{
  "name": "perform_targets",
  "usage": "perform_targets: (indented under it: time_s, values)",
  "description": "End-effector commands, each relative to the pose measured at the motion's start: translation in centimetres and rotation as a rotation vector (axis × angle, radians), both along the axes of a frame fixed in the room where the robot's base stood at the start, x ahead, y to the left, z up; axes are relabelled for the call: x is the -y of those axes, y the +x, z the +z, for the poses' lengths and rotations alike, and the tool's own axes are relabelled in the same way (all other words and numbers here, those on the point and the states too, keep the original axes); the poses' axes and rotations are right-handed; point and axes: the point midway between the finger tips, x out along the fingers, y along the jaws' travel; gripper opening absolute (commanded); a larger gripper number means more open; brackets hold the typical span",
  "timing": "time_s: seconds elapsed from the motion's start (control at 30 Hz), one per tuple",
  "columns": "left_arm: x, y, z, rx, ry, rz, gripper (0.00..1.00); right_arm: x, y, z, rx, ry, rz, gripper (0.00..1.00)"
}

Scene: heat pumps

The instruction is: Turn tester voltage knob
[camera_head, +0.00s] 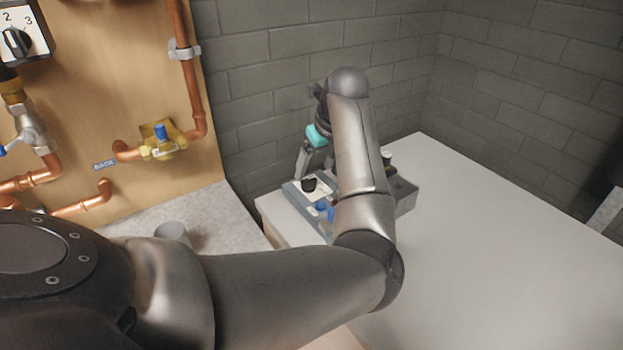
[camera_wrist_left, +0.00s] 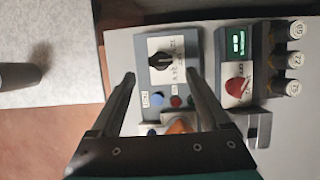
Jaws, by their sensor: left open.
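The tester (camera_head: 292,195) is a blue-grey box on the white table, partly hidden behind my left arm in the head view. Its black knob (camera_head: 309,184) shows near the gripper; in the wrist view this black knob (camera_wrist_left: 160,60) sits on a white dial plate. A red knob (camera_wrist_left: 238,86) sits on a second panel to the right, below a green display (camera_wrist_left: 236,41). Small print is too blurred to tell which knob is for voltage. My left gripper (camera_wrist_left: 161,75) is open and points down over the tester, its fingers either side of the black knob. Contact is not visible.
Round numbered caps (camera_wrist_left: 295,60) line the tester's right side. A grey cylinder (camera_head: 172,232) stands on the speckled surface to the left. Copper pipes (camera_head: 186,80) run on a wooden board behind it.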

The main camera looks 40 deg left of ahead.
Motion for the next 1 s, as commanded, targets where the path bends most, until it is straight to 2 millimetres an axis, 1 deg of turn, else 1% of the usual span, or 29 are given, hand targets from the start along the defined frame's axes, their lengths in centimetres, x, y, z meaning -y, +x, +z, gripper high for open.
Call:
perform_targets:
  time_s: [0.03,0.1,0.3,0.43,0.67,1.0]
  values:
    - [-0.5,0.0,-1.1,-0.003,0.002,0.002,0.8,0.0,0.2,-0.3,0.003,0.001,0.0,0.5]
    - [-0.9,0.1,-2.2,-0.003,0.002,0.002,0.8,0.0,0.5,-0.4,0.007,0.001,0.0,0.5]
    - [-1.6,0.4,-4.0,-0.001,0.002,0.001,0.8,0.0,1.3,-0.7,0.023,0.002,-0.001,0.5]
    - [-1.8,0.5,-4.4,0.001,0.002,0.001,0.8,0.2,1.6,-0.7,0.028,-0.001,0.0,0.5]
    - [-1.8,0.5,-4.3,0.001,0.002,0.001,0.8,0.8,1.6,-0.7,0.028,-0.01,0.002,0.5]
    - [-1.8,0.5,-4.3,0.001,0.001,0.001,0.42,0.9,1.6,-0.7,0.027,-0.011,0.001,0.5]
